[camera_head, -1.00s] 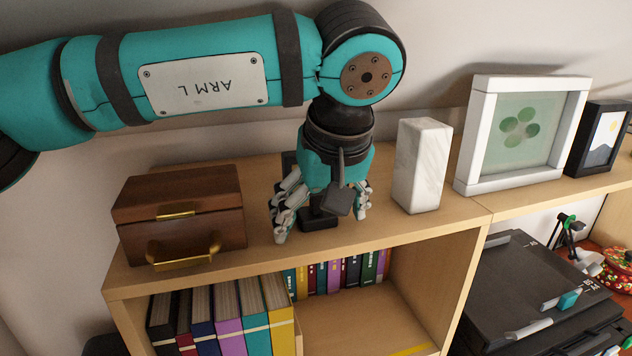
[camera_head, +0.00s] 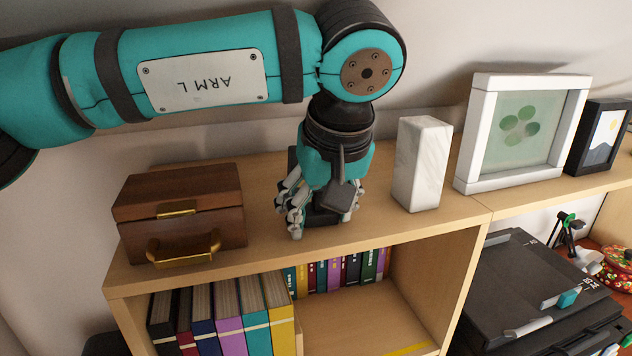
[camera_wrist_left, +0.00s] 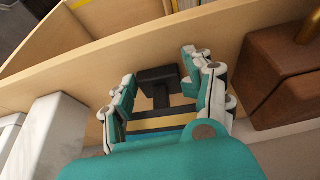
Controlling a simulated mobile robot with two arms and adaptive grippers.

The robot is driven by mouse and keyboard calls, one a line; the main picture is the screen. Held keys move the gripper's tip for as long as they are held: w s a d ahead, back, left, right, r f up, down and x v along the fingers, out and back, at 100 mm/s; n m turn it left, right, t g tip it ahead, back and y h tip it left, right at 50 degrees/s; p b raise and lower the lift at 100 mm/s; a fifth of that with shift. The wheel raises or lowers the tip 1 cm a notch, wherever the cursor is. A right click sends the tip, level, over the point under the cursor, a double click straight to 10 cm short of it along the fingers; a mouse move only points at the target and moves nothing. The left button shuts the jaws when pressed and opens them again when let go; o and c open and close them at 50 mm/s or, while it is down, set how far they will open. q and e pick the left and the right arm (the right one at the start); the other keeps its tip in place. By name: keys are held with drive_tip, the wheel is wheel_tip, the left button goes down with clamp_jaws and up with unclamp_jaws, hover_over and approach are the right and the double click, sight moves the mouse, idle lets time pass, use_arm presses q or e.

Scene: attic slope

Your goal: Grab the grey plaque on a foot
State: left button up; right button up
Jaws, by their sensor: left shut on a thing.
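The grey plaque on a foot stands on the top of the wooden shelf, mostly hidden behind my left gripper (camera_head: 323,222) in the head view. There its dark foot (camera_head: 322,215) shows between the fingers, and a dark edge (camera_head: 292,160) shows behind the wrist. In the left wrist view the plaque (camera_wrist_left: 162,124) is dark with a tan band, and its foot sits on the shelf top. My left gripper (camera_wrist_left: 158,80) is shut on the plaque, fingers on both sides of it. My right gripper is in neither view.
A wooden box with brass handle (camera_head: 180,215) stands left of the gripper. A white marble block (camera_head: 421,165) stands close on the right, then a white picture frame (camera_head: 474,140) and a black one (camera_head: 604,140). The shelf's front edge is near.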

use_arm(q)
drive_tip(key=shift+s+f, duration=0.15)
drive_tip(key=shift+f, duration=0.2)
drive_tip(key=shift+c, duration=0.4)
drive_tip(key=shift+b, duration=0.5)
drive_tip(key=shift+c, duration=0.9)
drive_tip(key=shift+s+d+r+b, duration=0.1)
drive_tip(key=shift+r+b, duration=0.1)
drive_tip(key=shift+b, duration=0.1)
drive_tip(key=s+d+b, duration=0.1)
drive_tip(key=s+b, duration=0.1)
drive_tip(key=s, duration=0.3)
drive_tip(key=s+d+b, duration=0.2)
drive_tip(key=s, duration=0.3)
drive_tip(key=s+d+b, duration=0.2)
drive_tip(key=s, duration=0.3)
drive_tip(key=shift+s+d+r, duration=0.1)
drive_tip(key=shift+s+r, duration=0.15)
drive_tip(key=shift+s, duration=0.15)
clamp_jaws()
drive_tip(key=shift+s+d+r, duration=0.1)
drive_tip(key=shift+s, duration=0.3)
drive_tip(key=o, duration=1.5)
unclamp_jaws()
drive_tip(key=shift+o, duration=0.2)
